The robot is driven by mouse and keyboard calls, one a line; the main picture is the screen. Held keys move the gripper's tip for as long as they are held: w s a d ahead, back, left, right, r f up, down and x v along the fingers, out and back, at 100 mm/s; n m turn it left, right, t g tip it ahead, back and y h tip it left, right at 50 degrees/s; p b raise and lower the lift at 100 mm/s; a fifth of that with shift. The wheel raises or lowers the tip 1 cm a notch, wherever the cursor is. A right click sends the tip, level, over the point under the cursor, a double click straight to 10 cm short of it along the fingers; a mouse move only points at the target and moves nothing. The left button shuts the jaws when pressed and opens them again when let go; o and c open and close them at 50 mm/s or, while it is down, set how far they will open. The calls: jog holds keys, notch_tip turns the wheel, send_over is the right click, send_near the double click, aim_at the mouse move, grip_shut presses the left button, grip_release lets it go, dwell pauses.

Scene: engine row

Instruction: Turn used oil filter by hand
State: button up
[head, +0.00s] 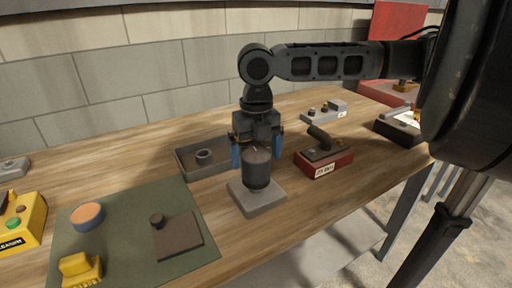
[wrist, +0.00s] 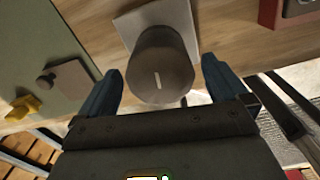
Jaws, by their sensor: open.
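The used oil filter (head: 257,174) is a dark grey upright cylinder on a light grey square block (head: 268,198) near the table's front edge. In the wrist view, the filter (wrist: 160,68) shows a short pale line on its top end, and part of the block (wrist: 135,20) shows beyond it. My gripper (head: 257,158) points down over the filter, its two blue fingers apart. In the wrist view, the open fingers (wrist: 162,70) stand left and right of the filter, with visible gaps. The fingers do not appear to touch it. The filter's lower end is partly hidden in the wrist view.
A grey tray (head: 187,170) with a ring-shaped part stands behind left. A red-based block (head: 323,168) with a dark lever is close on the right. A green mat (head: 120,252) at left carries an orange-topped disc (head: 87,215), a brown plate (head: 178,238) and a yellow piece (head: 80,268).

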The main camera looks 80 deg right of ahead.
jog(key=shift+c, duration=0.4)
jog(key=c, duration=1.2)
jog(key=shift+n, duration=1.8)
jog(key=shift+n, duration=1.7)
jog(key=shift+n, duration=1.7)
